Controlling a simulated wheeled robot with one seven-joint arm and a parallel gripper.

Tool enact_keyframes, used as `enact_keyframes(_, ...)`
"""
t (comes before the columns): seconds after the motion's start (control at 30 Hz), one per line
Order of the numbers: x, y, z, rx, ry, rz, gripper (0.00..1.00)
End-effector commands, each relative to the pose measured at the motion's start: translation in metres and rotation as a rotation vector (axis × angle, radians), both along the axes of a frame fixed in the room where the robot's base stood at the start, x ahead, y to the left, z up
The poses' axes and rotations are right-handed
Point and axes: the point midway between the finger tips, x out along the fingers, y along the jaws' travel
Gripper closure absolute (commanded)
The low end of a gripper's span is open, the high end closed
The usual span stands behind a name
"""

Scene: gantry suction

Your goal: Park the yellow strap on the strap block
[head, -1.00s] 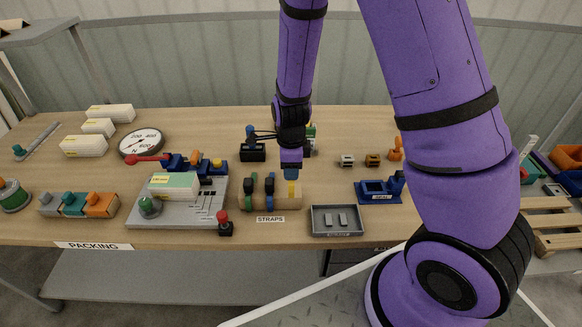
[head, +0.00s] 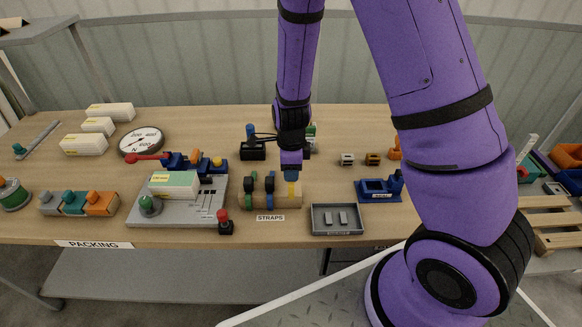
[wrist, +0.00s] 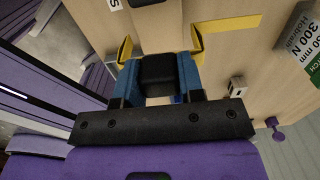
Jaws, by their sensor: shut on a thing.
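The yellow strap (head: 291,189) is under my gripper (head: 291,179), at the right end of the wooden strap block (head: 284,203) labelled STRAPS. In the wrist view, my gripper's blue fingers (wrist: 159,78) are shut on a black piece that seems to be the strap's grip. Yellow parts of the strap (wrist: 232,24) show beyond and beside the fingers. A green strap (head: 250,195) and a blue strap (head: 269,190) stand in the block's left part. I cannot tell whether the yellow strap touches the block or hangs just above it.
A grey tray (head: 318,229) stands just right of the block. A control panel (head: 180,218) and a red-knobbed joystick (head: 224,222) stand left. A blue fixture (head: 374,196) is farther right.

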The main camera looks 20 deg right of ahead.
Motion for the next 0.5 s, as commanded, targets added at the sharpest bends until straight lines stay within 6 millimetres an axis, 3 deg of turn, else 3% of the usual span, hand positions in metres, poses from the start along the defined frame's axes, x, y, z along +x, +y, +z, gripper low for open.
enact_keyframes(0.5, -0.0001, 0.0000, -0.0111, 0.000, 0.000, 0.000, 0.88)
